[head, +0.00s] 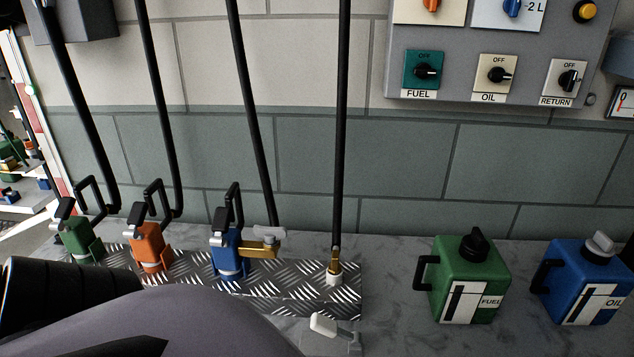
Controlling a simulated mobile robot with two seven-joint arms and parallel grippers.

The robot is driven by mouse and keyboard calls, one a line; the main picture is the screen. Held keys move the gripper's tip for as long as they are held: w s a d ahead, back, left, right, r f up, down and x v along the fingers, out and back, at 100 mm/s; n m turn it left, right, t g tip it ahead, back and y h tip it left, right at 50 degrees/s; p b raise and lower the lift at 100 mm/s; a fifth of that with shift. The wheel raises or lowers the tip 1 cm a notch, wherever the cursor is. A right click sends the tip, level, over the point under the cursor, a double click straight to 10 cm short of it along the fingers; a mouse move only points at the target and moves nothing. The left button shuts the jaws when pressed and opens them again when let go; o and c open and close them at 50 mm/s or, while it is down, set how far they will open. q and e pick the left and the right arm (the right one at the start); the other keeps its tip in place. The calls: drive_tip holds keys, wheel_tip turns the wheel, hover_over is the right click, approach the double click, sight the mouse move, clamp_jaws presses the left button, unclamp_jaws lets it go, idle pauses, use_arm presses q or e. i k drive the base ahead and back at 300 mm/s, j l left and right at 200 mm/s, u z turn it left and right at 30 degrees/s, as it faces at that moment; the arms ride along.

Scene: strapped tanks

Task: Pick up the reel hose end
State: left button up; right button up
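A black hose (341,130) hangs down on the right of several hoses. Its lower end is a brass fitting (335,258) that stands upright in a small white holder (334,277) on the diamond-plate tray (290,292). It looks like the reel hose end, though no label shows. No gripper touches it. A dark ribbed part and a large grey rounded part of my own body fill the lower left. Neither of my grippers can be made out.
Green (78,238), orange (149,245) and blue (228,254) nozzles stand left of the fitting. A brass valve (262,249) sits beside the blue one. A white-tipped piece (323,324) lies in front, unclear. Green (468,280) and blue (585,283) cans stand right.

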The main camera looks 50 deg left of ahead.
sight(334, 268)
drive_tip(key=k+j, duration=0.35)
drive_tip(key=j, duration=0.15)
drive_tip(key=k+j, duration=0.4)
drive_tip(key=i+j, duration=0.1)
drive_tip(key=i, duration=0.45)
